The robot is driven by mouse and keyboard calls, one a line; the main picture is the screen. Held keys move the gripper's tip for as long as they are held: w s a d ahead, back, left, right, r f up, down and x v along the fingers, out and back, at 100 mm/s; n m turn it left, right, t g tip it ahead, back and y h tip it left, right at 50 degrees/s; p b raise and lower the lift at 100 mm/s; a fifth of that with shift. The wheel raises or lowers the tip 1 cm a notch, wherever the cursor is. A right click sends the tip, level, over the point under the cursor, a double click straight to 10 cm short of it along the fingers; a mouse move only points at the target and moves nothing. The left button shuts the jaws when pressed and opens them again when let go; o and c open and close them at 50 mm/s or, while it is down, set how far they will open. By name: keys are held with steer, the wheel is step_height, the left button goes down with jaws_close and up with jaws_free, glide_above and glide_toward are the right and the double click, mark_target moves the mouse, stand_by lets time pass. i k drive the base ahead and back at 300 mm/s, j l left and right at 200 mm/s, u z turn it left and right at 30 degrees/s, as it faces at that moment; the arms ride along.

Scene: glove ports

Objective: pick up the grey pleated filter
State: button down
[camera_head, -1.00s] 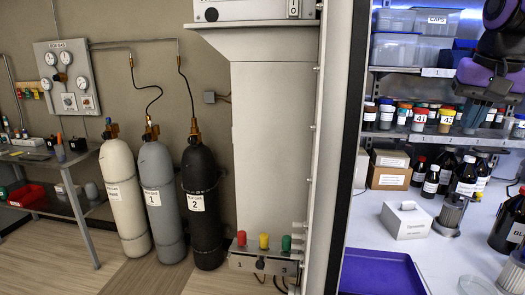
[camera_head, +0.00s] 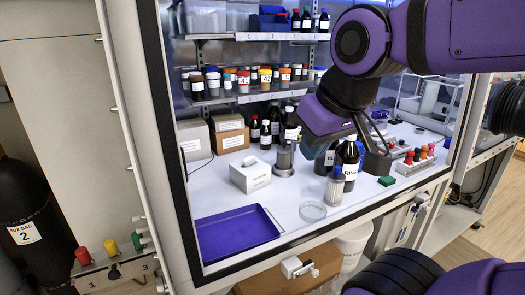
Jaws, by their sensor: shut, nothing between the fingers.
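The grey pleated filter (camera_head: 284,157) is a small upright cylinder with vertical ribs and a wider round foot. It stands on the white worktop inside the cabinet, right of a white box. My gripper (camera_head: 314,151) is in front of the cabinet opening, up and to the right of the filter in the picture. Its fingers are shut and empty, partly hidden under the purple hand. The gripper looks apart from the filter, though the depth between them is hard to judge.
Shelves of jars (camera_head: 243,82) are behind. The dark cabinet frame (camera_head: 166,120) borders the left.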

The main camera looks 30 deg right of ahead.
mark_target(284, 150)
steer(key=z, duration=0.75)
steer(key=i+l+u, duration=0.3)
steer(key=l+u, duration=0.15)
steer(key=u, duration=0.15)
